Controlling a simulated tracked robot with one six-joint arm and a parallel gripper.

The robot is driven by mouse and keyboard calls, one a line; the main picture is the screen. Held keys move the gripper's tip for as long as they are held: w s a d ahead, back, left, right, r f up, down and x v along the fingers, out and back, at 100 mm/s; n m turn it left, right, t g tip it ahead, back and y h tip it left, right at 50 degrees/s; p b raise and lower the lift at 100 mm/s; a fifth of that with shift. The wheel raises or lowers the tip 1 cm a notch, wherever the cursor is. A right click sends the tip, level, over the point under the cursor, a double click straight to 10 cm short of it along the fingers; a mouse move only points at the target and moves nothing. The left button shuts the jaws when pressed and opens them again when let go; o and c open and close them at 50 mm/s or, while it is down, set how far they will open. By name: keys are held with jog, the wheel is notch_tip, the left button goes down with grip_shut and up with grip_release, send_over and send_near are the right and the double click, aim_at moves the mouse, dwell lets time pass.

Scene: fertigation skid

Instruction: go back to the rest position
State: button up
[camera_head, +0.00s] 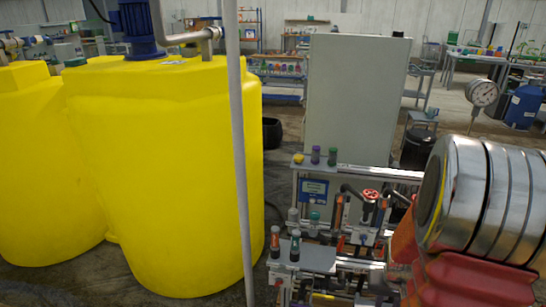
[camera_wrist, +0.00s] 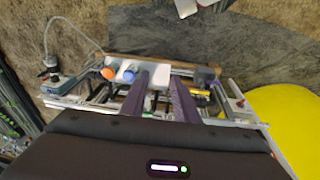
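My gripper (camera_wrist: 160,97) shows in the wrist view as two dark purplish fingers with a clear gap between them. It is open and I see nothing held in it. The fingers hang over the skid, in front of a white plate (camera_wrist: 155,75) with an orange cap (camera_wrist: 108,73) and a blue cap (camera_wrist: 129,74) on it. I cannot tell whether the fingers touch anything below. I cannot make out my gripper in the head view.
Yellow tanks (camera_head: 170,170) fill the left, with a grey pole (camera_head: 238,150) in front. A grey cabinet (camera_head: 355,95) stands behind the piping skid (camera_head: 312,258).

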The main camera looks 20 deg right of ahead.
jog(key=s+a+r+n+t+y, duration=0.1)
jog(key=a+r+n+t, duration=0.3)
jog(key=a+r, duration=2.2)
jog(key=s+a+n, duration=0.1)
jog(key=a+n, duration=0.1)
jog(key=a, duration=0.2)
jog(key=shift+s+a+r+n+t+y, duration=0.2)
jog(key=shift+n+t+y, duration=0.1)
jog(key=shift+t+y, duration=0.1)
jog(key=shift+d+f, duration=0.1)
